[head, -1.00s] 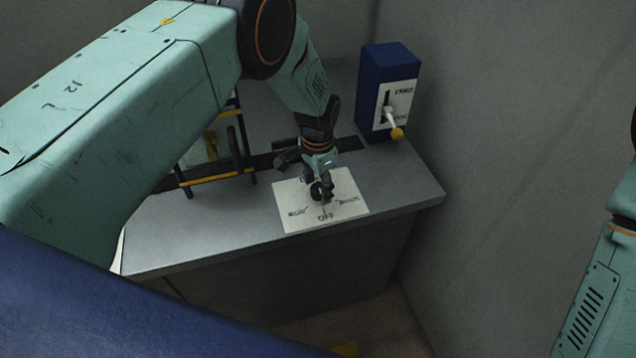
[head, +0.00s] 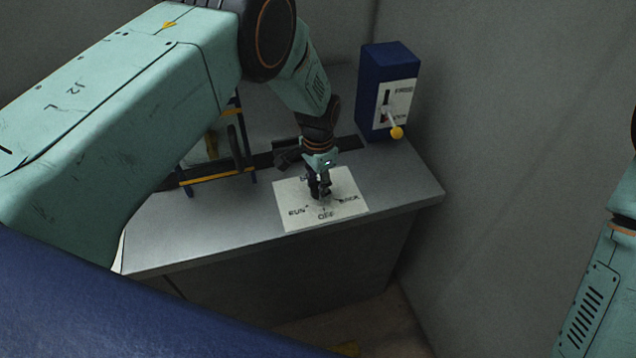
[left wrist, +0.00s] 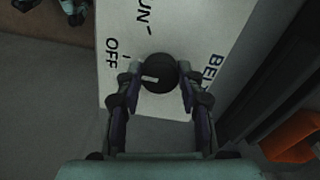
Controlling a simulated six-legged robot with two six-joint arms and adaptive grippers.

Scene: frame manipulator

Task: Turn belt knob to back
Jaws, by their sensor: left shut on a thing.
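The belt knob (left wrist: 160,73) is a round black knob with a short white mark on a white plate (left wrist: 125,25). The plate also shows on the bench in the head view (head: 290,195), with RUN, OFF and BACK lettering. In the left wrist view the white mark points left, toward the side below the OFF word; the BACK word is hidden there. My left gripper (left wrist: 158,78) has one finger on each side of the knob and is shut on it. It reaches down onto the plate in the head view (head: 321,190), covering most of the knob. My right gripper is out of view.
A blue box (head: 385,65) with a yellow-tipped lever (head: 396,132) stands at the back right of the grey bench (head: 200,230). A dark frame with yellow bars (head: 215,177) stands left of the plate. A grey wall closes the right side.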

